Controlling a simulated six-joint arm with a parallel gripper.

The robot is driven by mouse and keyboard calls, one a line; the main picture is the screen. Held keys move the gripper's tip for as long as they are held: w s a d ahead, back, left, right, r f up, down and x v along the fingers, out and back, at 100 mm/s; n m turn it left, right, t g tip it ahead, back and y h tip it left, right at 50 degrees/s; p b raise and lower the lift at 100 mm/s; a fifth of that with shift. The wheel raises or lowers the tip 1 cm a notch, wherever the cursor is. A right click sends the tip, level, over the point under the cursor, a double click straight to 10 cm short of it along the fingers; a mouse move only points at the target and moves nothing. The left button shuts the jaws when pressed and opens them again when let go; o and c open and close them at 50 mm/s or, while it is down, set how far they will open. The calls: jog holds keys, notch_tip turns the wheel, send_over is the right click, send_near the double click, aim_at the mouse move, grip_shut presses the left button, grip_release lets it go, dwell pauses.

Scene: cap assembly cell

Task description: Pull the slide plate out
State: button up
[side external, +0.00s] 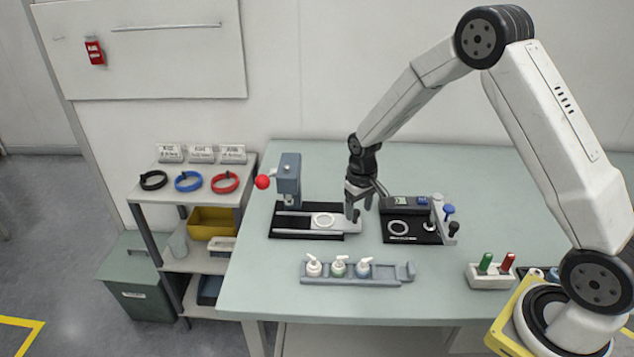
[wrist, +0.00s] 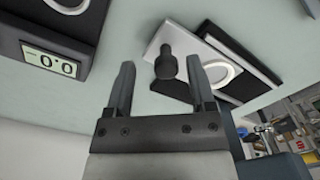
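The slide plate (side external: 343,224) is a light grey plate with a white ring, lying in the black base of the press station on the table. In the wrist view the plate (wrist: 160,40) carries an upright dark knob (wrist: 166,66) at its near end. My gripper (side external: 354,212) is over the plate's right end in the side view. In the wrist view my gripper (wrist: 160,64) is open, and the knob appears between its two fingers without visible contact. I cannot tell whether the fingertips are down around the knob. In the side view my gripper hides most of the knob.
The press (side external: 289,180) with a red ball handle (side external: 262,182) stands at the plate's left. A black station with a display (side external: 400,228) stands close to the right. A grey rack (side external: 350,281) with several pump caps lies in front. Bare table lies between them.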

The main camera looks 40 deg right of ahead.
jog(key=shift+a+r, duration=0.1)
jog(key=shift+r, duration=3.85)
jog(key=s+a+r+t, duration=0.1)
jog(key=s+a, duration=0.2)
jog(key=s, duration=0.5)
jog(key=s+a+r+n+t, duration=0.1)
jog(key=s+a, duration=0.2)
jog(key=s, duration=0.6)
jog(key=shift+s+a+t, duration=0.15)
jog(key=shift+a+t, duration=0.05)
jog(key=shift+t, duration=0.1)
